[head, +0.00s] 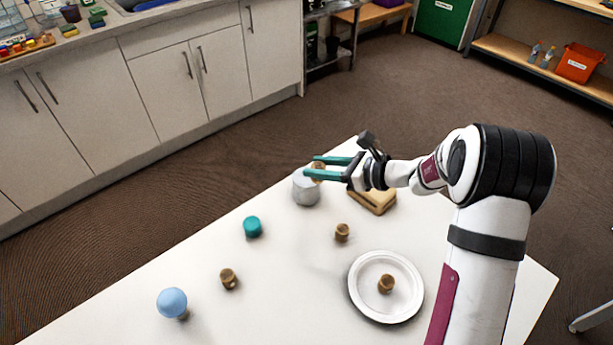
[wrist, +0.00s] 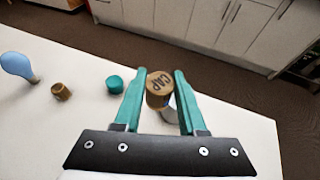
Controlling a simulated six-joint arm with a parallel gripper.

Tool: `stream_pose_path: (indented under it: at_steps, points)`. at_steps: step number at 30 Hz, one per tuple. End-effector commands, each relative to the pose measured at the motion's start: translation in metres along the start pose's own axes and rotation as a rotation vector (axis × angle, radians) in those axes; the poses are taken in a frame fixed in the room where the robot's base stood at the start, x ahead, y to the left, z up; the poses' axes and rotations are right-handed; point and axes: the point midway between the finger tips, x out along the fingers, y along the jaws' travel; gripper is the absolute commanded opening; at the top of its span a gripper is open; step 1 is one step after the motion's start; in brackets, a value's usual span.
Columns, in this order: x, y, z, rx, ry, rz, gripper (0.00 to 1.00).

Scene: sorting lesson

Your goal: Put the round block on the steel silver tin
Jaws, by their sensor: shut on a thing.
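My gripper (head: 316,168) is shut on a round brown block (wrist: 158,88), whose top face reads "CAP" in the wrist view. The block (head: 319,166) shows between the teal fingers in the head view. The silver tin (head: 306,190) stands on the white table, and the gripper with the block is over its top. In the wrist view part of the tin (wrist: 170,112) shows below the block, mostly hidden. I cannot tell whether the block touches the tin.
Similar brown blocks stand on the table (head: 342,232), further left (head: 229,278) and on a white plate (head: 357,299). A teal round piece (head: 252,227), a light blue ball-topped piece (head: 172,301) and a bread-like item (head: 376,203) also stand there.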

Motion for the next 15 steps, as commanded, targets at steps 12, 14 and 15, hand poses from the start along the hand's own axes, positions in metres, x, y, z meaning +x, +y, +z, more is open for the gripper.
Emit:
stream_pose_path:
  at_steps: [12, 14, 15]
  points:
    - [-0.023, -0.070, 0.003, 0.129, 0.004, -0.302, 0.00]
    - [0.000, -0.066, -0.001, 0.129, 0.004, -0.299, 0.00]
    - [0.015, -0.064, -0.003, 0.128, 0.004, -0.299, 0.00]
